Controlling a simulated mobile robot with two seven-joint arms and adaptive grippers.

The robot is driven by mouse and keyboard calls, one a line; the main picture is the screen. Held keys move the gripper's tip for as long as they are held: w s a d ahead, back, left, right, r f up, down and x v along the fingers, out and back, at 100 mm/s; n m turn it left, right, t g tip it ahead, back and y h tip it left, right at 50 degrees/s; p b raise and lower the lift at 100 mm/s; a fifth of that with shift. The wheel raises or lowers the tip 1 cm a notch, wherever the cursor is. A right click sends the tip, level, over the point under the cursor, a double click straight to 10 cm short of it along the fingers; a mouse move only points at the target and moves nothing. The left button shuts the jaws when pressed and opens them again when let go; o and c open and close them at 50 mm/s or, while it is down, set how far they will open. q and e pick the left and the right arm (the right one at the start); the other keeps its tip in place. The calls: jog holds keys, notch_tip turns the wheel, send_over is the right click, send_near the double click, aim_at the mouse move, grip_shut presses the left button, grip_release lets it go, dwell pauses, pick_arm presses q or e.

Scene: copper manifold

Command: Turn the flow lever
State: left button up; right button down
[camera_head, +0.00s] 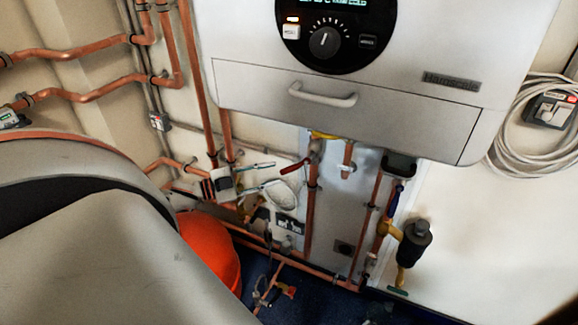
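A red lever (294,164) sits on a copper pipe below the boiler, left of a yellow lever (323,136). A blue lever (395,196) is on a pipe farther right. Which one is the flow lever is not labelled in view. My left gripper (273,175) is small in the view, with its fingers pointing right, just left of the red lever. The fingers look apart, with nothing seen between them. Contact with the lever cannot be made out. My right gripper is not in view.
The white boiler (230,60) with a handle (322,96) overhangs the pipes. Copper pipes (310,215) run down and along the wall. A black-and-brass fitting (413,240) stands right. A coiled cable (520,130) hangs right. My large grey arm link covers the lower left.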

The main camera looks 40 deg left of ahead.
aim_at(286, 171)
pick_arm(q)
jog(key=x, duration=0.6)
jog(key=shift+w+d, duration=0.25)
grip_shut()
